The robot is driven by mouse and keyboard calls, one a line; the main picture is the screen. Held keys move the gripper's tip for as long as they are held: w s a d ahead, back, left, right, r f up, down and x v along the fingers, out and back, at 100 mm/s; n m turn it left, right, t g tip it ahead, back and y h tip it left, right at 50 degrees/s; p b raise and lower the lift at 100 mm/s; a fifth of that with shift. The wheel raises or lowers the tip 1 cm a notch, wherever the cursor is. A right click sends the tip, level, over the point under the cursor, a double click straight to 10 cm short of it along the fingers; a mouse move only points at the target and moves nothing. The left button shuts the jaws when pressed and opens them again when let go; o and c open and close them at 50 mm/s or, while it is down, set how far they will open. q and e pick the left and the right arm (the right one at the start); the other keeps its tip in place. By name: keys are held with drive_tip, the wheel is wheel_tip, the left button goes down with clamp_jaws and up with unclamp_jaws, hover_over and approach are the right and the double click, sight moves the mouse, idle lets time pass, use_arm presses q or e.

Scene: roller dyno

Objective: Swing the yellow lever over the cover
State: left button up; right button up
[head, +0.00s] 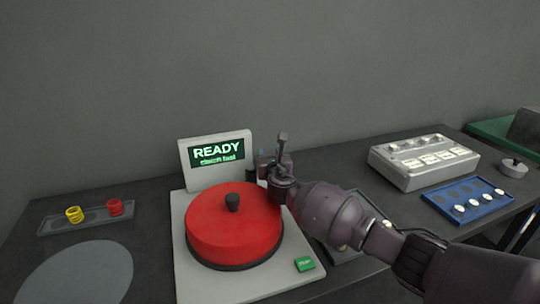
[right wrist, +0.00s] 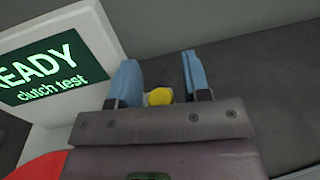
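The red round cover (head: 236,222) with a black knob on top sits on the pale base plate of the machine. A corner of it shows in the right wrist view (right wrist: 36,168). My right gripper (head: 268,160) is at the back right of the cover, near the display. In the right wrist view its two blue fingers (right wrist: 158,70) stand apart, with a small yellow piece (right wrist: 160,96) between them, seemingly the lever's end. I cannot tell whether the fingers touch it. The rest of the lever is hidden, and the head view shows no yellow lever. My left gripper is out of view.
A display (head: 217,160) reading "READY clutch test" stands behind the cover. A green button (head: 305,264) is at the plate's front right. A tray (head: 60,225) with yellow and red springs lies left. A grey box (head: 425,168) and a blue tray (head: 440,200) lie right.

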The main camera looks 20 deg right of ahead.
idle(0.3)
drive_tip(key=s, duration=0.3)
drive_tip(key=s+a+p, duration=0.1)
drive_tip(key=s, duration=0.3)
drive_tip(key=s+p, duration=0.1)
drive_tip(key=s, duration=0.2)
drive_tip(key=shift+s+a, duration=0.25)
drive_tip(key=shift+s, duration=0.1)
drive_tip(key=shift+c, duration=0.2)
